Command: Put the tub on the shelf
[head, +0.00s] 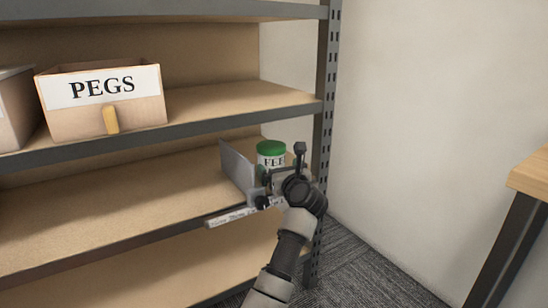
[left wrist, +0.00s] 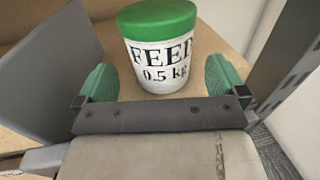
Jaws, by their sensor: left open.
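The tub (head: 271,154) is white with a green lid and stands upright on the lower-middle board of the shelf (head: 120,200), near its right end. In the left wrist view the tub (left wrist: 160,50) reads "FEED 0.5 kg". My left gripper (head: 276,176) is at the front of that board, in front of the tub. Its two green finger pads are spread to either side of the tub's lower part, with visible gaps on both sides. The tub's base is partly hidden in the head view. My right gripper is out of view.
A grey upright divider (head: 238,170) stands just left of the tub, and the perforated shelf post (head: 325,100) is to the right. A PEGS box (head: 105,108) sits on the board above. The board left of the divider is clear. A table (head: 532,178) stands at right.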

